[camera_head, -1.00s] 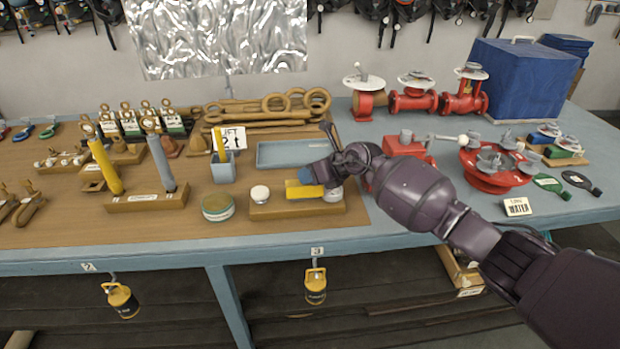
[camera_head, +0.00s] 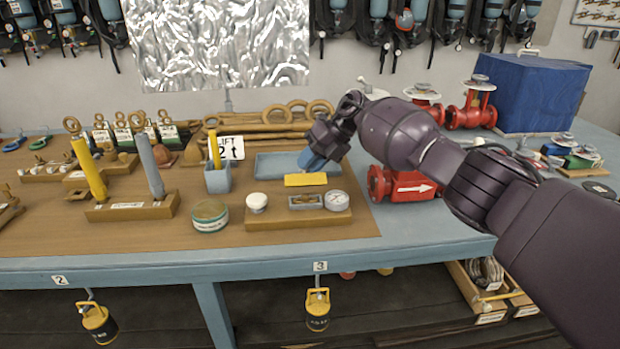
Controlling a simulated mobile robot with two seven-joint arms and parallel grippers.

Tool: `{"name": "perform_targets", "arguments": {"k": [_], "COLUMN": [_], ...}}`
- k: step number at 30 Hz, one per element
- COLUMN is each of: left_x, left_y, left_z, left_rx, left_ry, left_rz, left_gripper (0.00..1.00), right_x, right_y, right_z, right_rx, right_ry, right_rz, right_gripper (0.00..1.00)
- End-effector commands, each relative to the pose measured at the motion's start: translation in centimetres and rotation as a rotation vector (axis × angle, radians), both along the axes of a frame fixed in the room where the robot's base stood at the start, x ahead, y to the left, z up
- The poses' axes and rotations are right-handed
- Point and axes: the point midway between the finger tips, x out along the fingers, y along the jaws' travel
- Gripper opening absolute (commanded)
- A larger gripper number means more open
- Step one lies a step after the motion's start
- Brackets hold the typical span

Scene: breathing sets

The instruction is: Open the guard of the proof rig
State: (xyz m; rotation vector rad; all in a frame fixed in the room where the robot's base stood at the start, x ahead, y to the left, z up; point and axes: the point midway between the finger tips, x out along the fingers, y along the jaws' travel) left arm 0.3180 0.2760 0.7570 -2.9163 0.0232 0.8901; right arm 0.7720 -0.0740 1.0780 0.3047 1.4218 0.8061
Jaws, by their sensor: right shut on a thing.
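The proof rig (camera_head: 270,219) is a brown block on the bench mat, with a white knob (camera_head: 257,202), a round gauge (camera_head: 337,200) and a grey metal piece with a recess (camera_head: 308,202). Its yellow guard (camera_head: 305,180) is up at the back of the block, and the grey piece below is uncovered. My right gripper (camera_head: 312,160) reaches in from the right, its blue fingertips right behind the guard's upper edge and shut on the guard. The exact grip is partly hidden. My left gripper is not in view.
A blue-grey tray (camera_head: 272,163) lies behind the rig. A green-labelled tin (camera_head: 210,215) and a pen cup (camera_head: 218,178) stand to its left. A red valve body (camera_head: 405,184) is at the right, under my arm. The bench's front strip is clear.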

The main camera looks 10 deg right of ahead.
Motion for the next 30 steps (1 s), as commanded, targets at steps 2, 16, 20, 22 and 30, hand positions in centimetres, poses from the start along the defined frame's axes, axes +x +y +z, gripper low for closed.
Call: {"name": "perform_targets", "arguments": {"k": [2,16,20,22,30], "left_x": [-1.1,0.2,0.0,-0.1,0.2], "left_y": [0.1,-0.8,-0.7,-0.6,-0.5], "left_z": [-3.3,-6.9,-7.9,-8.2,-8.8], "left_rx": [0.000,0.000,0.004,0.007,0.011], "left_ry": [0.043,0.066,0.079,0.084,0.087], "left_rz": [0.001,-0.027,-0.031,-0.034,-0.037], "left_gripper": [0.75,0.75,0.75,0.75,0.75], "right_x": [0.5,2.3,2.5,2.6,2.8], "right_y": [0.1,0.0,0.0,0.0,0.0], "right_z": [-1.5,-2.1,-1.9,-1.9,-1.5], "right_rx": [-0.002,-0.002,-0.003,-0.003,-0.003], "right_ry": [0.060,0.336,0.387,0.409,0.455], "right_rz": [0.002,0.001,0.001,0.002,0.001], "right_gripper": [0.00,0.00,0.00,0.00,0.00]}}
